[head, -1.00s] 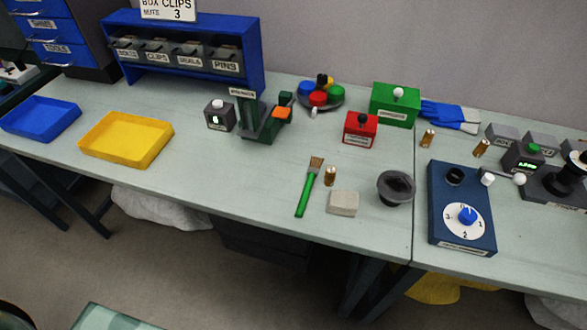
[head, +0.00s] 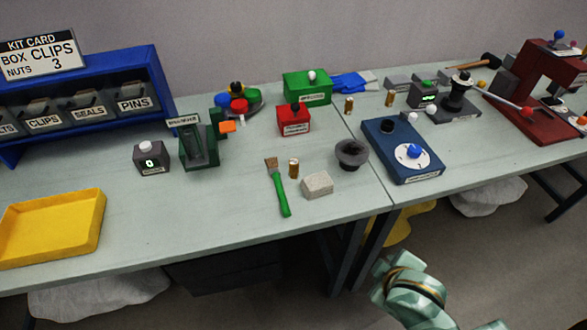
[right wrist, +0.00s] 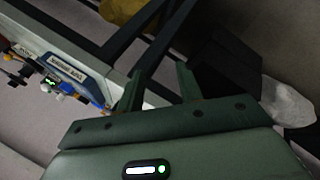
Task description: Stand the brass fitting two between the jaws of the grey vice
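Three small brass fittings stand upright on the bench in the head view: one (head: 294,168) beside the green brush, one (head: 349,105) near the red box, and one (head: 389,98) further right. I cannot read which is number two. Two low grey blocks (head: 398,83) with a gap between them stand at the back right; they may be the vice jaws, but I cannot tell for sure. My right gripper (right wrist: 160,92) shows in the right wrist view with its fingers apart and nothing between them, away from the fittings. My left gripper is not in view.
A grey block (head: 317,185), dark bowl (head: 352,158) and blue dial box (head: 403,155) surround the middle of the bench. A red press (head: 540,100) stands at far right, a yellow tray (head: 50,230) at left.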

